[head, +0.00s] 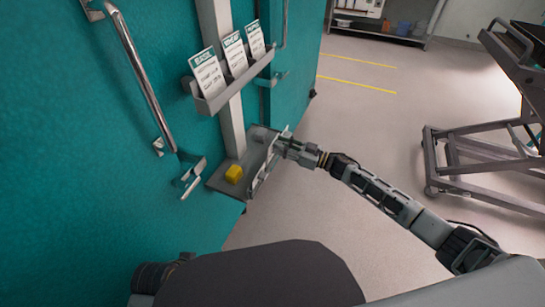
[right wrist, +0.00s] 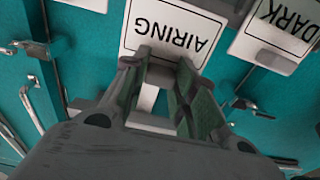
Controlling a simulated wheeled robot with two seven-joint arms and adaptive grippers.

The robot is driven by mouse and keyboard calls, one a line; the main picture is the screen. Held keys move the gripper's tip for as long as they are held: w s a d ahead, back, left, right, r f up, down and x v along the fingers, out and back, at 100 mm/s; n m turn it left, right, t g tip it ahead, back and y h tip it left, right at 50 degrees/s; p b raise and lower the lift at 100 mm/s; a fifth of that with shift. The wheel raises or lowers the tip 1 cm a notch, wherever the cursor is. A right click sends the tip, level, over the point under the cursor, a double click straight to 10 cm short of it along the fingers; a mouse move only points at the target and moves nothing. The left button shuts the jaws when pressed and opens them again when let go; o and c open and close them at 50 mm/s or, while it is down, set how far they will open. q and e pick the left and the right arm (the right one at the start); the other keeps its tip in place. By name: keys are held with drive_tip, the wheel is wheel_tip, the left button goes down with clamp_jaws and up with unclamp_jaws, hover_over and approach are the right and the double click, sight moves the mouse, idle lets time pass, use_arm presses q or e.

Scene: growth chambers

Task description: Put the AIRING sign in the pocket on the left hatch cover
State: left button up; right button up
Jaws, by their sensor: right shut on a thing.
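The AIRING sign (right wrist: 172,28) is a white plate with black letters, upside down in the right wrist view. My right gripper (right wrist: 163,62) is shut on its near edge, one finger to each side. In the head view my right gripper (head: 284,145) is at the right end of a low grey shelf (head: 222,184) on the teal chamber front. The sign's face cannot be read there. I cannot make out the left hatch cover or its pocket for certain. My left gripper is not in view.
A DARK sign (right wrist: 272,30) is close to the right of the AIRING sign. Above, a grey rack (head: 238,83) holds three cards. A long door handle (head: 140,72) is at left. A cart (head: 480,150) stands right; floor between is clear.

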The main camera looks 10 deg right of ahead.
drive_tip(key=p+v, duration=0.3)
drive_tip(key=v, duration=0.6)
idle(1.2)
drive_tip(key=shift+s+d, duration=0.1)
drive_tip(key=shift+d, duration=0.05)
idle(1.4)
